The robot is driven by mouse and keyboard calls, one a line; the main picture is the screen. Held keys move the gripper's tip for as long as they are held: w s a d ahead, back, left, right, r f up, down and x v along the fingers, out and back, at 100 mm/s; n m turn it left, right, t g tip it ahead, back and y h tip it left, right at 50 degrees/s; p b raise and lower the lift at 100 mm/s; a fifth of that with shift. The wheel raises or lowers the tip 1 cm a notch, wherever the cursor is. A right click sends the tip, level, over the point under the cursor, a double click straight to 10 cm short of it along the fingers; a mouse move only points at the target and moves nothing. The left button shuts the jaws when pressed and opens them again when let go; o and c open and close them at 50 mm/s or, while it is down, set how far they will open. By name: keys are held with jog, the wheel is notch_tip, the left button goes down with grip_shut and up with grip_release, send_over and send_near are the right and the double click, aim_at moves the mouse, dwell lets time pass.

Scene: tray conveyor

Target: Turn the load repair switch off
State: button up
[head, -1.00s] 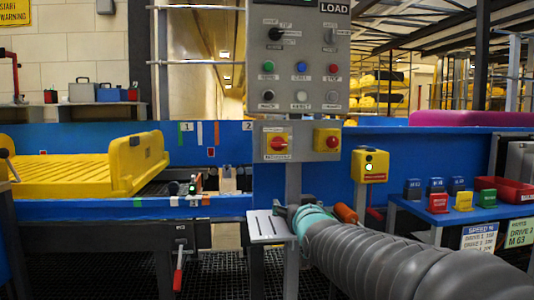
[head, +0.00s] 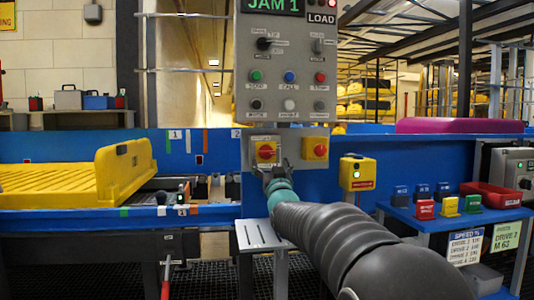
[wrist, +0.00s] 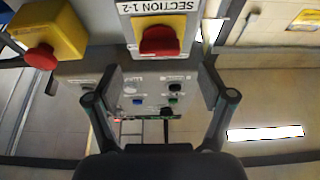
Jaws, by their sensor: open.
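A red rotary handle on a yellow plate (head: 266,152), the likely repair switch, sits on the grey box under the LOAD panel. In the wrist view the same red handle (wrist: 159,41) is at top centre beside a label reading SECTION 1-2. The word "repair" is not legible. My gripper (head: 272,172) is just in front of and below this switch. In the wrist view my gripper (wrist: 160,82) is open and empty, its fingers apart. The handle shows beyond the fingertips, with no visible contact. Its exact angle is hard to tell.
A red mushroom button on a yellow box (head: 315,148) is close to the right of the switch; it shows at upper left in the wrist view (wrist: 42,55). The LOAD panel (head: 284,70) with buttons and a JAM 1 display hangs above. A yellow tray (head: 125,172) lies at left.

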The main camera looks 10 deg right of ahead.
aim_at(267, 155)
jog(key=p+x, duration=0.1)
jog(key=x, duration=0.4)
jog(key=shift+w, duration=0.35)
jog(key=c, duration=1.2)
jog(key=shift+o, duration=0.2)
